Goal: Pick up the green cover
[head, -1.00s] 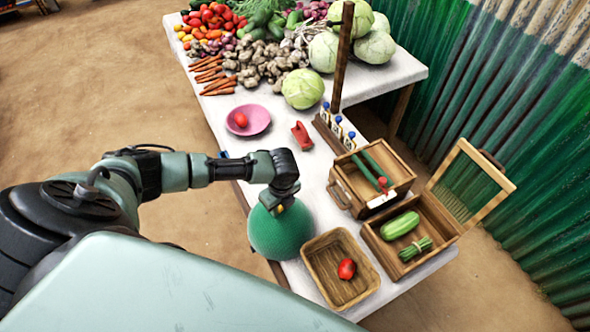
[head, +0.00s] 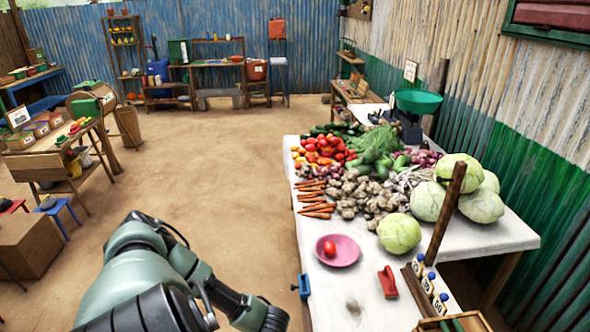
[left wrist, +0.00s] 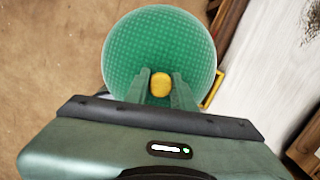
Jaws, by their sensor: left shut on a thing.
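The green cover (left wrist: 135,55) is a round mesh dome with a yellow knob (left wrist: 160,85) at its centre, in the left wrist view. My left gripper (left wrist: 160,78) is shut on the knob, one finger on each side. The cover hides whatever is under it, and I cannot tell whether its rim is clear of a surface. In the head view my left arm comes in at the bottom, but its gripper and the cover are below the picture. My right gripper is in neither view.
The white table (head: 350,300) carries a pink plate (head: 338,250) with a tomato, a red object (head: 387,282), vegetables and cabbages (head: 399,233). A wooden post (head: 446,215) rises at its right. In the left wrist view, the white tabletop (left wrist: 265,60) lies right of the cover. Open dirt floor (head: 215,190) lies left.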

